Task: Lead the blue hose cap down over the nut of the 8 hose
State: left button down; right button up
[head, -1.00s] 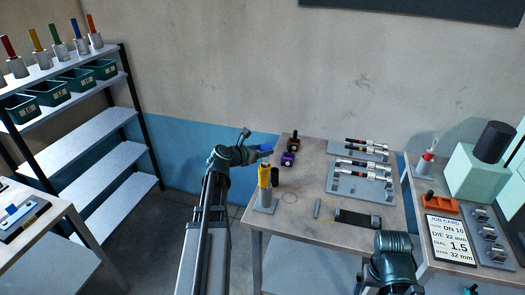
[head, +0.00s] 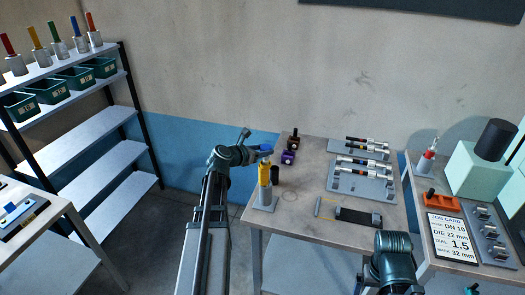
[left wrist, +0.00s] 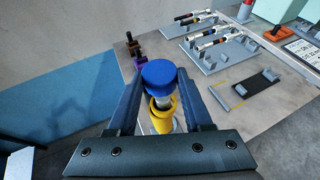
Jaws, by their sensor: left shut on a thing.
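The blue hose cap (head: 265,149) is between the fingers of my left gripper (left wrist: 159,82), which is shut on it. In the left wrist view the cap (left wrist: 159,74) sits above a silvery nut or fitting (left wrist: 166,100) at the top of a yellow upright piece (left wrist: 161,120). The yellow piece (head: 265,173) stands on a grey stand (head: 264,200) at the table's left front corner. The cap hides the top of the fitting, so I cannot tell whether it is around it or just over it. No number shows on this hose.
Purple (head: 288,157) and dark brown (head: 293,140) items lie behind. Hose racks (head: 361,187) and a black pad (head: 358,217) occupy the table's right side.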

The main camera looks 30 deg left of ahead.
pick_arm(q)
jog(key=shift+f+b, duration=0.95)
jog(key=shift+f, duration=0.05)
jog(key=shift+c, duration=1.2)
grip_release()
jog(key=shift+s+r, duration=0.1)
jog(key=p+v, duration=0.5)
jog(key=v, duration=0.8)
jog(key=shift+s, duration=0.35)
jog(key=shift+w, duration=0.1)
jog(key=b+x, duration=0.5)
jog(key=x, duration=0.8)
jog(key=shift+w, duration=0.4)
jog(key=shift+s, duration=0.1)
